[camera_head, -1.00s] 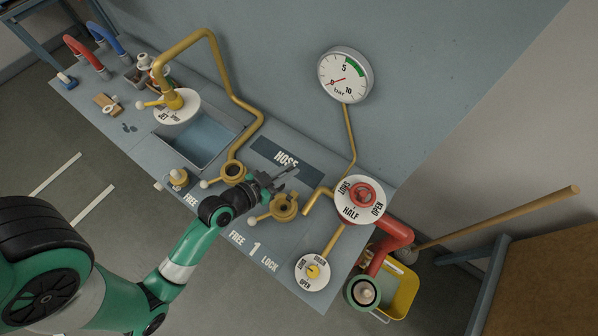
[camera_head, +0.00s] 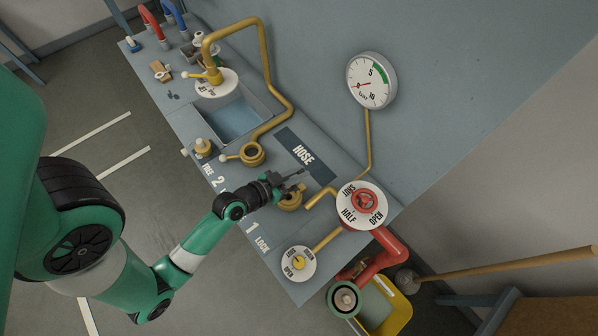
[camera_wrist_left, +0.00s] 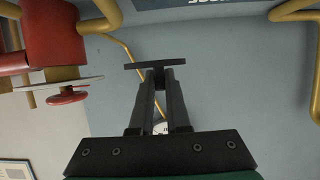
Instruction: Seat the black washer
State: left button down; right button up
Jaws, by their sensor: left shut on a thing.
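My left gripper (camera_head: 291,188) is shut on the black washer (camera_wrist_left: 155,66). In the left wrist view the washer shows edge-on as a thin dark bar across the fingertips. In the head view the gripper is just above the brass coupling (camera_head: 290,203) marked 1 and hides part of it, including its lever. I cannot tell whether the washer touches the coupling. A second brass coupling (camera_head: 252,155), marked 2, sits farther up the bench with its lever out to the left. My right gripper does not show.
A red valve wheel (camera_head: 364,201) with a SHUT, HALF, OPEN dial and a bent brass pipe (camera_head: 321,196) stand close right of the gripper. A small dial (camera_head: 299,263) lies nearer the front. A pressure gauge (camera_head: 371,80) is on the wall. A sink (camera_head: 238,115) lies farther up.

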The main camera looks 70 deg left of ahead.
pick_arm(q)
jog(key=b, duration=0.4)
send_over(297, 190)
jog(key=shift+w+f, duration=0.2)
jog(key=shift+f, duration=1.05)
jog(key=shift+w+f, duration=0.15)
jog(key=shift+f, duration=1.1)
jog(key=shift+f+b, duration=1.55)
jog(key=shift+f, duration=0.1)
jog(key=c, duration=0.8)
grip_release()
jog(key=shift+a, duration=0.1)
jog(key=shift+s, duration=0.1)
jog(key=shift+s+r, duration=0.15)
jog(key=shift+s, duration=0.1)
jog(key=v, duration=0.4)
jog(key=b+v, duration=0.1)
jog(key=v, duration=0.4)
jog(key=shift+s+f, duration=0.1)
jog(key=shift+f, duration=0.15)
jog(key=shift+s+d+r+b, duration=0.45)
jog(key=shift+s+r, duration=0.1)
jog(key=shift+s, duration=0.1)
